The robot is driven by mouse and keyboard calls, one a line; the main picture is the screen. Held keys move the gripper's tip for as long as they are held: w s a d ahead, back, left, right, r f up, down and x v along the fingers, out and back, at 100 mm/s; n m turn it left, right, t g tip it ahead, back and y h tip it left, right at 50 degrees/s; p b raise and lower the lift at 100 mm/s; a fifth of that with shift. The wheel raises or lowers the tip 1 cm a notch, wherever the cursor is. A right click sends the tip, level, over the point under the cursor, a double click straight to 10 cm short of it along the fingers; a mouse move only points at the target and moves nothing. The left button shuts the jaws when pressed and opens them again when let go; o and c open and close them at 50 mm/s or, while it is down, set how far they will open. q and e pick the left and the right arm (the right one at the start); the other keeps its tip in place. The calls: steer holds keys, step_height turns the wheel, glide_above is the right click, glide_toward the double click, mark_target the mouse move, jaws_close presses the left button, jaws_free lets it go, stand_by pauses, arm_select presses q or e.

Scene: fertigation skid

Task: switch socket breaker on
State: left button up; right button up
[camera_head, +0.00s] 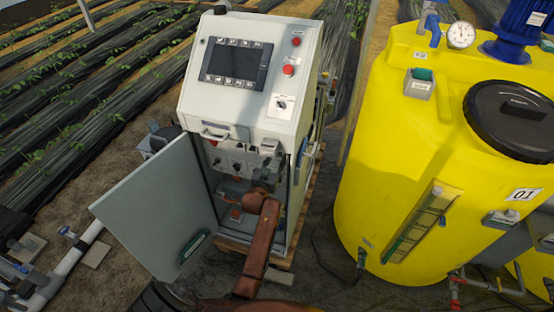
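The grey control cabinet (291,112) stands in the middle with its lower compartment open. Its door (160,215) is swung out to the left. Inside is an upper row of small dark devices (222,163), with some orange-red parts lower down. I cannot tell which of these is the socket breaker; it may be hidden behind my arm. My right gripper is not in view.
A yellow tank (380,150) with a black lid (512,118) stands close on the right. A touch panel (236,63) and a red button (289,70) are on the cabinet's sloped top. White pipe (68,262) runs at lower left. Planted rows lie behind.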

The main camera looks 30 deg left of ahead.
arm_select(q)
steer(key=v, duration=0.7)
steer(key=shift+s, duration=0.2)
steer(key=shift+d, duration=0.1)
